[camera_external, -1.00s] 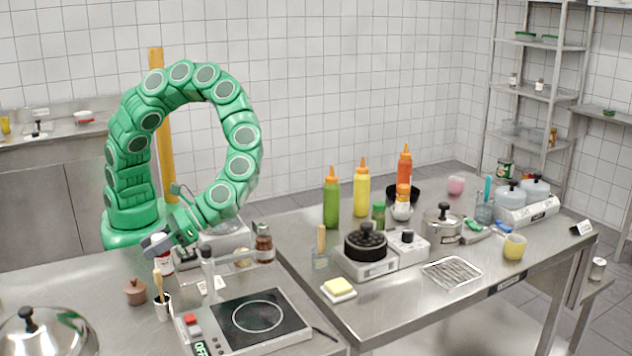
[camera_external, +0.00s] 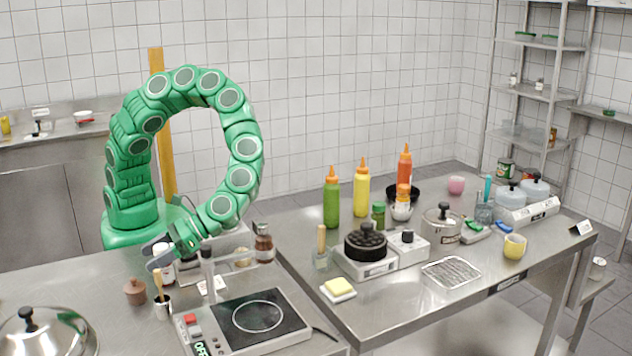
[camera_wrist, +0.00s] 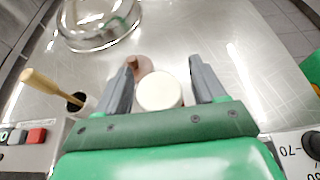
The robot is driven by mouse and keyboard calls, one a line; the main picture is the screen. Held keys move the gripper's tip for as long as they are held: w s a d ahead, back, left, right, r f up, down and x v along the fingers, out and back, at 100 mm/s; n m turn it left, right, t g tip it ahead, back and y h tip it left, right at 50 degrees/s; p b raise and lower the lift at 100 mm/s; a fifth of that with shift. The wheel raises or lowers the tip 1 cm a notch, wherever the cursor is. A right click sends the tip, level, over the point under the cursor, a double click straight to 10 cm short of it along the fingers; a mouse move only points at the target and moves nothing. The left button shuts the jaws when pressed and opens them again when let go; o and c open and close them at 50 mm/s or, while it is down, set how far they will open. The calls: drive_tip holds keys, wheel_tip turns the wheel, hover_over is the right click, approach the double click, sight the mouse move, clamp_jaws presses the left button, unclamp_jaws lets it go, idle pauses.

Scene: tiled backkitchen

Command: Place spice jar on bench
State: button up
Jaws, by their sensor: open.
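A small jar with a white lid (camera_wrist: 159,90), which looks like the spice jar, is between my open fingers in the wrist view. In the external view the jar (camera_external: 167,271) is partly hidden by my gripper and seems to stand upright on the near steel bench (camera_external: 110,285). My gripper (camera_wrist: 163,75) is around its top with a finger on each side. A gap shows by the right finger; contact on the left is unclear. My gripper (camera_external: 160,256) is low over the bench in the external view.
A brown pot (camera_external: 134,291), a white cup with a wooden-handled tool (camera_external: 162,306), a hot plate (camera_external: 245,318) and a steel lid (camera_external: 45,335) surround the jar. A brown bottle (camera_external: 264,246) stands right. Bare bench shows at the left.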

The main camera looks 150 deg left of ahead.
drive_tip(key=shift+a+r, duration=0.1)
drive_tip(key=v, duration=1.1)
drive_tip(key=shift+a+r, duration=0.15)
drive_tip(key=shift+a, duration=0.25)
drive_tip(key=s+d+r+m+g+y, duration=0.35)
drive_tip(key=s+d+m+y, duration=0.25)
drive_tip(key=s+d+m, duration=0.45)
drive_tip(key=s+r+m+t+y, duration=0.1)
drive_tip(key=s+m+y, duration=0.2)
drive_tip(key=s, duration=0.6)
drive_tip(key=s+d+r+m+y, duration=0.1)
drive_tip(key=s+m+y, duration=0.3)
drive_tip(key=s, duration=0.5)
drive_tip(key=shift+d+r+t, duration=0.3)
drive_tip(key=shift+t, duration=0.05)
drive_tip(key=shift+m, duration=0.25)
